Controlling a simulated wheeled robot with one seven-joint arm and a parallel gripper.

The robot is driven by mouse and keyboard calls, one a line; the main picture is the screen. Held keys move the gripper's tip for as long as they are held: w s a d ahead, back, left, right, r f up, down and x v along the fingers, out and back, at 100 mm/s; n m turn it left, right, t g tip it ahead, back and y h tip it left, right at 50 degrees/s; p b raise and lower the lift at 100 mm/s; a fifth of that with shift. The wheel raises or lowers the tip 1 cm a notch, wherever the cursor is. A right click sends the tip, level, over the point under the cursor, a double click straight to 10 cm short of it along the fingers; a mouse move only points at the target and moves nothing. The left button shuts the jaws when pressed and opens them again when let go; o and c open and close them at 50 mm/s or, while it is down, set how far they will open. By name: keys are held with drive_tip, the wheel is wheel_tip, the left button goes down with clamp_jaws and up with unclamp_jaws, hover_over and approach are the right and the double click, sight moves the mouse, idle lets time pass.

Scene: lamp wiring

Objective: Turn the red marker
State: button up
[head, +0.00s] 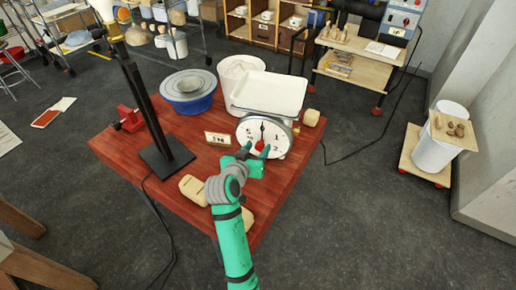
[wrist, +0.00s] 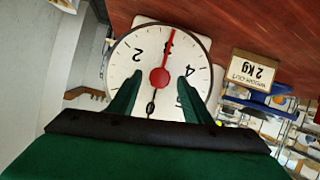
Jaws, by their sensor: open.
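The red marker (wrist: 168,45) is a thin pointer with a round red hub on the white dial (wrist: 205,72) of a kitchen scale. In the wrist view, which is upside down, it points to the dial's lower numbers, near the 3. In the head view the red marker (head: 264,150) shows partly above my gripper. My gripper (wrist: 162,75) is open, with its green fingers on either side of the red hub and nothing held. In the head view my gripper (head: 253,156) is in front of the dial. Whether the fingertips touch the dial I cannot tell.
The scale (head: 270,92) with its white tray stands on a red wooden table (head: 130,152). A card reading "2 kg" (head: 217,139) stands left of the dial. A black lamp stand (head: 166,153), blue bowl (head: 190,103), white bucket (head: 236,70) and tan blocks (head: 192,188) are also there.

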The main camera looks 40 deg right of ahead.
drive_tip(key=shift+w+d+f, duration=0.1)
drive_tip(key=shift+d+f, duration=0.05)
drive_tip(key=shift+d, duration=0.1)
drive_tip(key=shift+c, duration=0.7)
clamp_jaws()
